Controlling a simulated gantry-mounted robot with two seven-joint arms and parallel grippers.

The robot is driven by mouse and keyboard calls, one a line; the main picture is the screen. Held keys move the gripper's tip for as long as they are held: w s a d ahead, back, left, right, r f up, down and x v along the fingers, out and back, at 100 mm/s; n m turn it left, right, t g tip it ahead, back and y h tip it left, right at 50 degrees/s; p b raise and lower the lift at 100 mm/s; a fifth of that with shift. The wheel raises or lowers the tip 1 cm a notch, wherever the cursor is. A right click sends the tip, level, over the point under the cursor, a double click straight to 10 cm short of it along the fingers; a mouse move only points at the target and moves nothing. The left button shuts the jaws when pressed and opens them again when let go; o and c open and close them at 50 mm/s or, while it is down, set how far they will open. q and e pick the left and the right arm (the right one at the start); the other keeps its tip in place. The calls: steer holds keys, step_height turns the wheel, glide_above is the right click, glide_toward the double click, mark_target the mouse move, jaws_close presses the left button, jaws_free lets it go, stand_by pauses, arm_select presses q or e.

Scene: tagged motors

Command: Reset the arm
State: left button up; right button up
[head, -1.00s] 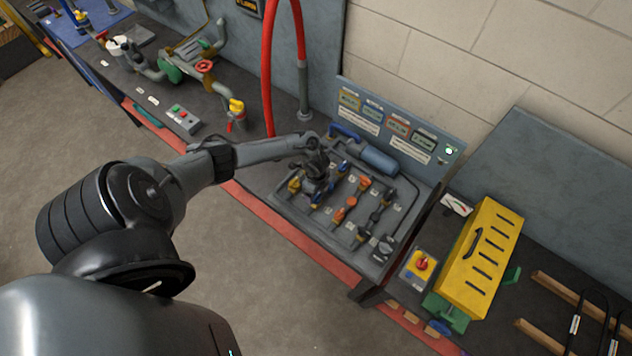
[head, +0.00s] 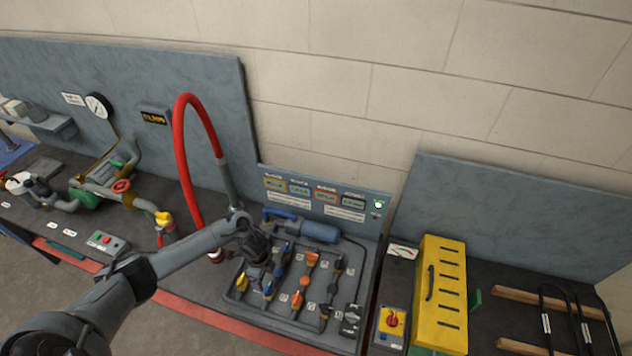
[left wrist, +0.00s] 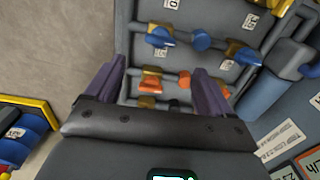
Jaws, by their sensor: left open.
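My left arm comes in from the lower left in the head view. My left gripper (head: 256,282) is over the left part of a grey tray (head: 338,340), and its fingertips are hard to make out there. In the left wrist view the two purple fingers (left wrist: 160,85) are spread apart with nothing held between them. Beyond them are orange-ended parts (left wrist: 152,86) and blue-ended parts (left wrist: 160,37) on the tray. In the head view, orange parts (head: 302,285) stand in the tray with small number tags. My right gripper is in neither view.
A red hose (head: 183,150) rises left of the tray. A blue cylinder (head: 320,232) lies at the tray's back, before a label board (head: 330,195). A yellow slotted box (head: 440,290) stands to the right. A push-button box (head: 104,242) is on the left bench.

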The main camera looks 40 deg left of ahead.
arm_select(q)
steer(key=s+d+f+g+h, duration=0.2)
steer(key=s+d+f, duration=0.5)
steer(key=s+d, duration=0.35)
steer(key=s+d+r+n+t+h, duration=0.1)
steer(key=s+d, duration=0.1)
steer(key=d, duration=0.7)
steer(key=s+d+r+t+h, duration=0.1)
steer(key=s+d+t, duration=0.1)
steer(key=d, duration=0.6)
steer(key=w+d+r+n+t+y, duration=0.1)
steer(key=w+d+r+n+t, duration=0.2)
steer(key=r, duration=0.5)
steer(key=a+r+n+y, duration=0.1)
steer(key=a+r+n, duration=0.2)
steer(key=r, duration=0.5)
steer(key=a+r+n+y, duration=0.1)
steer(key=a+r+n, duration=0.2)
steer(key=r, duration=0.5)
steer(key=shift+a+n+y, duration=0.4)
steer(key=shift+a, duration=0.1)
